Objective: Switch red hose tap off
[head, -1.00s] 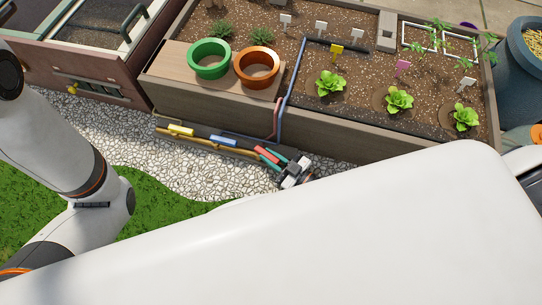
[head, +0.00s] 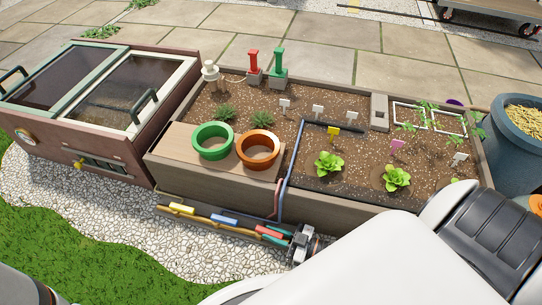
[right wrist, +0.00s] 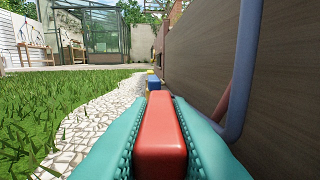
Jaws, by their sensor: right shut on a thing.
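The red tap handle (head: 268,231) is at the right end of a row of taps low along the planter's front. It lies roughly in line with the row. My right gripper (head: 279,236) is shut on it; in the right wrist view the red handle (right wrist: 161,140) sits between the two teal fingers (right wrist: 160,150), touching both. The blue handle (head: 223,219) and yellow handle (head: 182,208) lie to its left; the blue one (right wrist: 154,83) also shows beyond the red in the wrist view. The tap body under the red handle is hidden. My left gripper is out of view.
The wooden planter (head: 340,200) stands close beside the taps. A blue pipe (head: 288,180) runs down its front near my right gripper, also seen in the wrist view (right wrist: 238,90). White gravel (head: 100,210) and grass (head: 60,235) lie in front.

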